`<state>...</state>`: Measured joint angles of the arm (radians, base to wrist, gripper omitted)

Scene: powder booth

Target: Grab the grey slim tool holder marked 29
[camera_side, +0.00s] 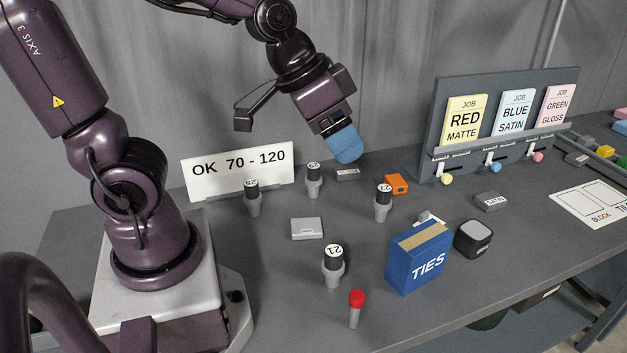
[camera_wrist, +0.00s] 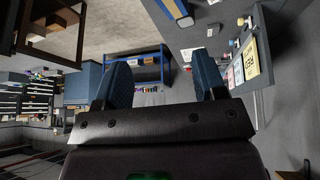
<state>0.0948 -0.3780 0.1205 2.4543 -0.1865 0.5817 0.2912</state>
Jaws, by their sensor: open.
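Several slim grey tool holders with dark collars and white number caps stand upright on the grey bench in the side view. The right one (camera_side: 383,208) seems to show 27. The caps of the left one (camera_side: 253,205) and the back one (camera_side: 313,185) are too small to read surely, so I cannot tell which is 29. My gripper (camera_side: 345,150) has blue fingers and hangs above the back of the bench, right of the back holder. In the wrist view its fingers (camera_wrist: 162,82) are apart with nothing between them.
A blue TIES box (camera_side: 416,262), a black-and-grey block (camera_side: 473,239), a red-capped tube (camera_side: 356,309), a light grey case (camera_side: 307,229) and an orange block (camera_side: 397,184) stand around the holders. An OK 70 - 120 sign (camera_side: 238,171) stands behind. A card rack (camera_side: 436,135) is at back right.

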